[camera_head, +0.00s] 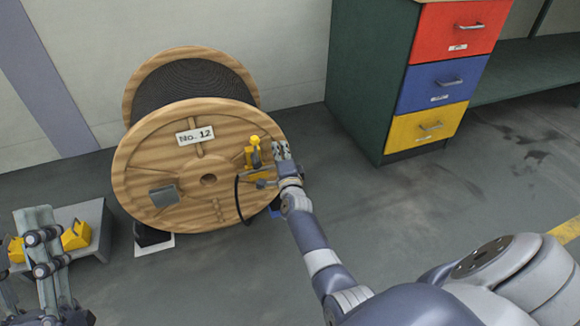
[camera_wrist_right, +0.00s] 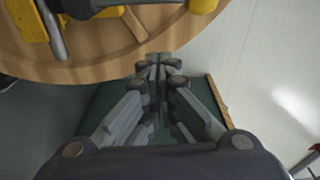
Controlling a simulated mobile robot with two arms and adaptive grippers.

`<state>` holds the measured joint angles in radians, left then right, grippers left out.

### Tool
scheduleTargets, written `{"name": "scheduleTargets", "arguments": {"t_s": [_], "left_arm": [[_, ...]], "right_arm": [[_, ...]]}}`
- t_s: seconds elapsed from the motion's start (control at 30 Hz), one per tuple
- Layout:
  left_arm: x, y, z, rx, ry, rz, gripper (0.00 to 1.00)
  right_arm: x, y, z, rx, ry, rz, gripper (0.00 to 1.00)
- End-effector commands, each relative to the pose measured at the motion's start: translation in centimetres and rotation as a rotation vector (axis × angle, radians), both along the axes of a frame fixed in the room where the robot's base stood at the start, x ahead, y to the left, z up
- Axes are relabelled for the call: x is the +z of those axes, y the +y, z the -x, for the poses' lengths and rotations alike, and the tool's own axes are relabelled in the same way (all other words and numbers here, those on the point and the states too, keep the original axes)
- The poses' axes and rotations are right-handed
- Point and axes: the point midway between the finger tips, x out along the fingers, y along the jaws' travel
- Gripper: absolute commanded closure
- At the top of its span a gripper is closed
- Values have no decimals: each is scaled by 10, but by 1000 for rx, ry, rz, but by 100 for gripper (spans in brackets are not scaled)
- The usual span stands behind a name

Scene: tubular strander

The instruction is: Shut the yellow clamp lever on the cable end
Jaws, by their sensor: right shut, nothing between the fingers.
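The yellow clamp (camera_head: 249,158) is mounted on the front face of the wooden cable reel (camera_head: 140,165), right of its hub. A yellow-tipped lever (camera_head: 255,142) stands up from the clamp. The black cable end (camera_head: 238,195) curves down beside it. My right gripper (camera_head: 281,151) is at the reel's right rim, just right of the clamp. Its fingers are together and empty in the right wrist view (camera_wrist_right: 158,64). Yellow clamp parts (camera_wrist_right: 28,22) and a grey bar (camera_wrist_right: 52,35) show at that view's upper left. My left gripper (camera_head: 42,238) is at the lower left, away from the clamp.
A grey stand (camera_head: 92,215) with yellow tape-dispenser-like items (camera_head: 77,235) is at the left, by my left gripper. A green cabinet with red, blue and yellow drawers (camera_head: 428,126) stands right of the reel. The floor (camera_head: 400,210) between is clear.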

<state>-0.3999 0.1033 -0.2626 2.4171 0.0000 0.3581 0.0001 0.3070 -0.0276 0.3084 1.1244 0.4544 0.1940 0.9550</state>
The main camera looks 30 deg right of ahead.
Motion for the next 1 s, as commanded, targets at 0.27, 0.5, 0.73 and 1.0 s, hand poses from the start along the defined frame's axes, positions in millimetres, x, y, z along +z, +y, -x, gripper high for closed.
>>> {"name": "scheduleTargets", "arguments": {"t_s": [0.27,0.5,0.73,1.0], "left_arm": [[-35,-3,-31,17,244,-73,60],[-80,-1,-51,33,491,-142,60],[-118,3,-56,43,677,-191,60],[-136,5,-56,48,760,-213,60]], "right_arm": [[3,11,25,1,-1,0,100],[3,21,51,0,-1,0,100],[3,30,74,0,-1,0,100],[2,33,83,0,-3,1,100]]}}
